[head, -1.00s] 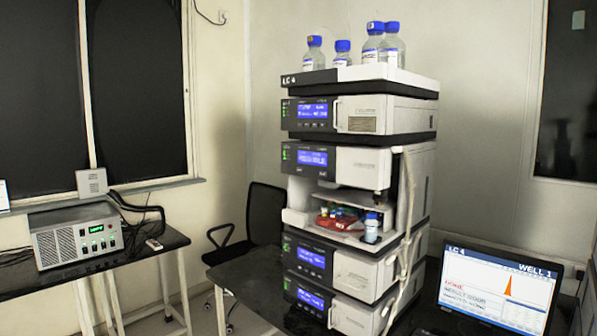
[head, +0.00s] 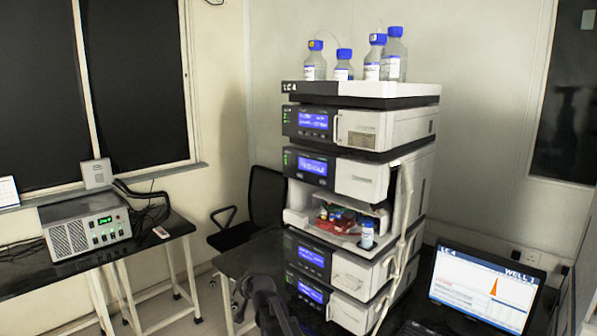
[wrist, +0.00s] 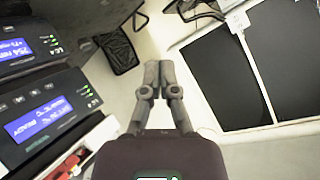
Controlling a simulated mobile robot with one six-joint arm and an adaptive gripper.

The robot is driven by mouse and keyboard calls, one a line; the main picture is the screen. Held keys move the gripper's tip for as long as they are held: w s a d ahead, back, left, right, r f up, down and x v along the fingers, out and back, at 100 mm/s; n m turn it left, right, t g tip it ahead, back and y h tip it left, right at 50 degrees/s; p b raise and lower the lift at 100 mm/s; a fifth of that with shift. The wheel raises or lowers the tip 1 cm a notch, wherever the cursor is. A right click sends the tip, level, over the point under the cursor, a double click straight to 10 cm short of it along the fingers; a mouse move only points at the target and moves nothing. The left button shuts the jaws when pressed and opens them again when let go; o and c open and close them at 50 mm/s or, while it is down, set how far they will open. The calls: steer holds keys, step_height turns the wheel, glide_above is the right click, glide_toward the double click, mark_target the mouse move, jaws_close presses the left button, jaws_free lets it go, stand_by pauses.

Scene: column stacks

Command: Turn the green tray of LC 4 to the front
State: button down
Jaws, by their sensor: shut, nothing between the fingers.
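The LC 4 stack (head: 360,94) stands at the middle of the head view. In its open bay, a red tray (head: 338,226) with small coloured vials faces front. I cannot make out a green tray for sure; the rear of the bay is shadowed. My gripper (wrist: 159,72) is shut and empty in the wrist view, pointing past the side of the stack. A red part (wrist: 68,167) shows at the lower left there. In the head view my dark arm rises at the bottom edge, in front of the lower modules and apart from the tray.
Several blue-capped bottles stand on the stack. An office chair (head: 266,200) and a side bench with a grey box (head: 88,225) are to the left.

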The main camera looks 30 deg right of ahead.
mark_target(300, 176)
steer(key=w+d+r+m+t+h+p, duration=0.2)
steer(key=d+r, duration=0.4)
steer(key=r, duration=0.3)
steer(key=w+d+r+m+t+h+p, duration=0.2)
steer(key=w+d+r+m+h+p, duration=0.3)
steer(key=r, duration=0.4)
steer(key=w+d+r+m+t+h+p, duration=0.2)
steer(key=w+d+r+m+h+p, duration=0.1)
steer(key=r, duration=0.7)
steer(key=d+m+h+p, duration=0.1)
steer(key=d+m+p, duration=0.1)
steer(key=d+p, duration=0.1)
steer(key=shift+w+d+t, duration=0.3)
steer(key=shift+w+d, duration=0.05)
steer(key=shift+d, duration=0.3)
steer(key=shift+w+d, duration=0.1)
steer(key=shift+d, duration=0.05)
steer(key=shift+w+d, duration=0.5)
steer(key=shift+d, duration=0.8)
steer(key=shift+w+d, duration=0.45)
steer(key=shift+d, duration=0.9)
steer(key=shift+w+d, duration=0.5)
steer(key=shift+d, duration=0.8)
steer(key=shift+d, duration=0.1)
steer(key=shift+w+d, duration=0.3)
steer(key=shift+d, duration=0.05)
